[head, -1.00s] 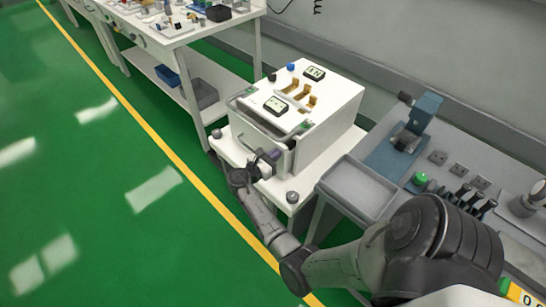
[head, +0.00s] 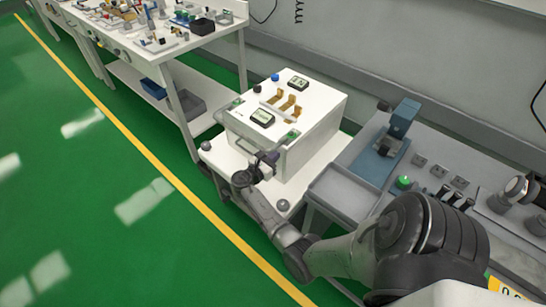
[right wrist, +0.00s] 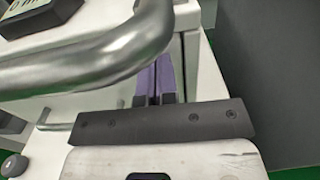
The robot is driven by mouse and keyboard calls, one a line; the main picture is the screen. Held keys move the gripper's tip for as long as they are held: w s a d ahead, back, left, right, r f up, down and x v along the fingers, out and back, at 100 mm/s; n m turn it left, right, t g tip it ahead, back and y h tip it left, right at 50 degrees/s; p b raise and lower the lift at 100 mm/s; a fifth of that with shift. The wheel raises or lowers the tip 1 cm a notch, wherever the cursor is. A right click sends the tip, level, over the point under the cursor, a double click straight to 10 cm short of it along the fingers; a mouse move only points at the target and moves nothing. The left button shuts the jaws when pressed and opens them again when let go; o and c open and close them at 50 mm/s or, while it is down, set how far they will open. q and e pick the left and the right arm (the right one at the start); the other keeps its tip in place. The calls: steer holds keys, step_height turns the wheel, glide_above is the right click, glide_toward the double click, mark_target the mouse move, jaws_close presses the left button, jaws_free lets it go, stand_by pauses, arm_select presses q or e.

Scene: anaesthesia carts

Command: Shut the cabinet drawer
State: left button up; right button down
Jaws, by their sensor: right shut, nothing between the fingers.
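The white cabinet (head: 322,128) stands on a white cart and has gauges and brass-coloured levers on top. Its drawer (head: 242,132) is on the front, facing lower left, with a grey bar handle. In the head view the drawer front sits close to the cabinet body. The right wrist view shows the handle (right wrist: 95,60) large and near, with a thin dark seam beside the front panel. My right gripper (head: 268,158) is shut and empty at the right end of the drawer front. Its purple fingers (right wrist: 155,80) point at the front below the handle; contact is unclear. My left gripper is out of view.
A grey tray (head: 345,190) and a bench with a blue press (head: 402,120) stand at the right. A workbench (head: 160,45) with small parts is at the back left. The green floor (head: 80,180) at the left is clear.

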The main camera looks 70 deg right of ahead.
steer(key=p+v, duration=0.3)
steer(key=v, duration=1.1)
